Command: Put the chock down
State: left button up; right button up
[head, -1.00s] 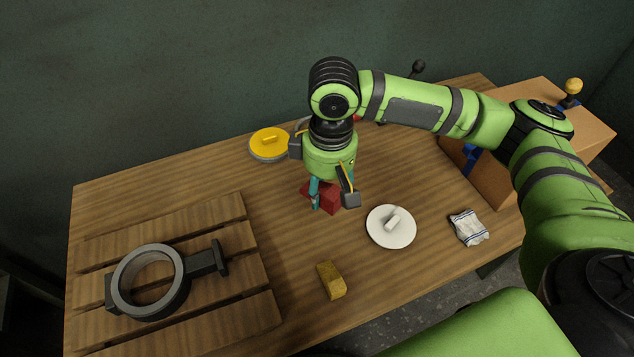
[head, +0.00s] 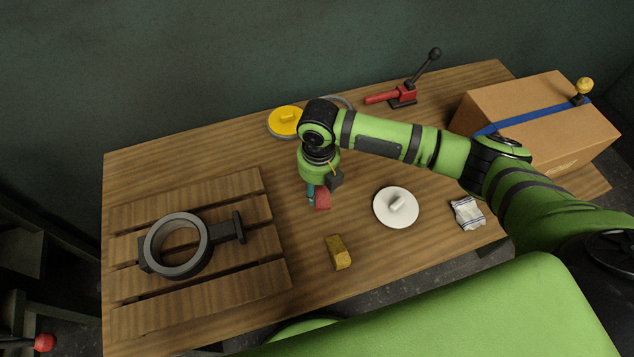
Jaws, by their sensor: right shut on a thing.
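The chock appears to be the small red block (head: 323,198) in the middle of the table. My right gripper (head: 319,191) points down from above and is shut on it, with a teal finger at its left side. The gripper hides part of the block. Whether the block's underside touches the table I cannot tell. My left gripper is not in view.
A yellow-brown block (head: 339,253) lies in front, a white round lid (head: 382,216) to the right. A slatted pallet (head: 203,302) bears a grey ring casting (head: 157,256). Behind are a yellow disc (head: 278,126) and red toggle clamp (head: 382,97); right, a cloth (head: 467,213) and cardboard box (head: 540,114).

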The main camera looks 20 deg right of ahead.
aim_at(317, 200)
jog(key=shift+s+a+f+n, duration=0.1)
jog(key=shift+f+n, duration=0.15)
jog(key=shift+n, duration=0.45)
jog(key=shift+a+f+n, duration=0.1)
jog(key=shift+f+n, duration=0.15)
jog(key=shift+n, duration=0.45)
jog(key=shift+r+p, duration=0.15)
jog(key=shift+p, duration=0.3)
notch_tip(317, 200, down, 5)
jog(key=b, duration=0.3)
jog(key=shift+f, duration=0.2)
jog(key=shift+f+b, duration=0.5)
jog(key=shift+f, duration=0.2)
jog(key=shift+f, duration=0.25)
jog(key=o, duration=1.2)
jog(key=shift+o, duration=0.2)
